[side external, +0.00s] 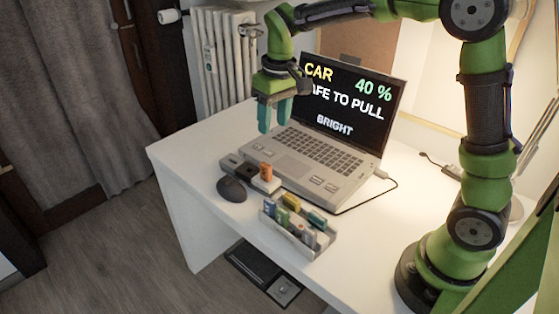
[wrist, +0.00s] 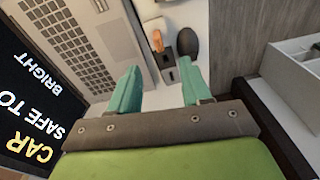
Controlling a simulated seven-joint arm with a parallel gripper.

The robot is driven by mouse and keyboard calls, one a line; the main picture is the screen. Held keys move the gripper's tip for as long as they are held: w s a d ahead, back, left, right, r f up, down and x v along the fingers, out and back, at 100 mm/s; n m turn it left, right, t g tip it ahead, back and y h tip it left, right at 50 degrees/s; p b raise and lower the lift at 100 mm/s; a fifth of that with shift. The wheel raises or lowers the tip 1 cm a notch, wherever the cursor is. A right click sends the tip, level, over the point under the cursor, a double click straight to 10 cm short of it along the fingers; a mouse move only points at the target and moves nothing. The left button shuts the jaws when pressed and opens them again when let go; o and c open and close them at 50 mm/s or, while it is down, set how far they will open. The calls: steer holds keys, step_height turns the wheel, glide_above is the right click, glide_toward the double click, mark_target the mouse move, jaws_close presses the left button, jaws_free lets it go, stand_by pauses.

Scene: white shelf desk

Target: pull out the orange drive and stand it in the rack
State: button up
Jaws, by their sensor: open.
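The orange drive (side external: 266,171) stands upright in a low hub (side external: 259,183) at the laptop's front left edge. The drive (wrist: 157,40) and hub (wrist: 165,62) also show in the wrist view, beyond my fingertips. My gripper (side external: 273,118) points down with teal fingers, above the laptop's left end. It is open and empty, apart from the drive; the fingers also show in the wrist view (wrist: 160,82). The rack (side external: 318,248) is a pale tray nearer the front, holding several drives, including yellow, green and blue ones. Its free slots are hard to tell.
The laptop (side external: 300,160) is open behind the hub; its screen (side external: 345,100) reads "SAFE TO PULL" and "40 %", partly covered by my gripper. A dark mouse (side external: 231,189) lies left of the hub. A cable (side external: 372,203) runs right of the laptop. The desk's left end is clear.

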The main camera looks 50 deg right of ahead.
steer(key=w+n, duration=0.1)
steer(key=w, duration=0.3)
steer(key=g, duration=0.1)
glide_toward(266, 165)
steer(key=shift+h, duration=0.3)
step_height(266, 165, down, 5)
steer(key=shift+w+f, duration=0.15)
steer(key=shift+f, duration=0.1)
steer(key=shift+a+f, duration=0.2)
steer(key=shift+f, duration=2.5)
steer(key=shift+c, duration=0.5)
jaws_close()
